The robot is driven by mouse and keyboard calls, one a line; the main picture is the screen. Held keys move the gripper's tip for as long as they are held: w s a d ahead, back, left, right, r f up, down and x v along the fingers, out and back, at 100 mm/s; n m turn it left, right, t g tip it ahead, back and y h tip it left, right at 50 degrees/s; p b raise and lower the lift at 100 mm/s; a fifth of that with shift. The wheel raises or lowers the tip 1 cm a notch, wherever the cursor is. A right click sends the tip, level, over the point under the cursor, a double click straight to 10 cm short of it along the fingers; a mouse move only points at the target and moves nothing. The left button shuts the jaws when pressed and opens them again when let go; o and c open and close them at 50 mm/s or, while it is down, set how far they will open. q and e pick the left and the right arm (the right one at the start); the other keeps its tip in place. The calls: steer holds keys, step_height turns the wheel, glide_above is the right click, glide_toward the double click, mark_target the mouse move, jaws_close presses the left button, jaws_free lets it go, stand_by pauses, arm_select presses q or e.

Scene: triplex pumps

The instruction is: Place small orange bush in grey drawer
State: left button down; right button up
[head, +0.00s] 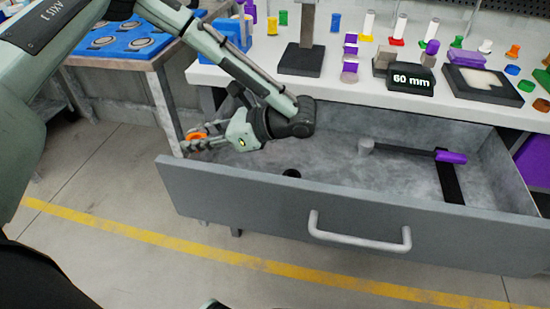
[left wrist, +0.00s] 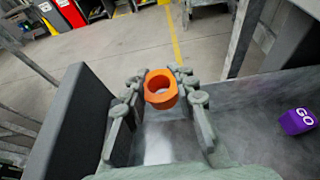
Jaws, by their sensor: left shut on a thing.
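The small orange bush (head: 196,137) is a short ring with a hole through it. It sits between the fingertips of my left gripper (head: 203,143), which is shut on it; the bush also shows in the left wrist view (left wrist: 161,90). The grey drawer (head: 260,202) is pulled out under the bench. My left gripper is at the drawer's left end; its exact height over the rim is hard to tell. In the left wrist view the drawer's front panel (left wrist: 72,125) is at the left. My right gripper is not in view.
The drawer holds a purple-handled gauge (head: 450,157), a grey cylinder (head: 366,146) and a small black round piece (head: 291,173). Much of its floor is bare. The bench top (head: 350,92) above carries a black stand (head: 302,60), a "60 mm" block (head: 411,79) and several coloured parts.

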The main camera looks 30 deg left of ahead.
arm_select(q)
glide_above(249, 164)
step_height(249, 164, down, 6)
steer(key=shift+s+a+f, duration=0.1)
steer(key=shift+f, duration=0.15)
step_height(249, 164, down, 4)
steer(key=shift+f, duration=0.1)
steer(key=c, duration=1.2)
jaws_free()
steer(key=v, duration=1.2)
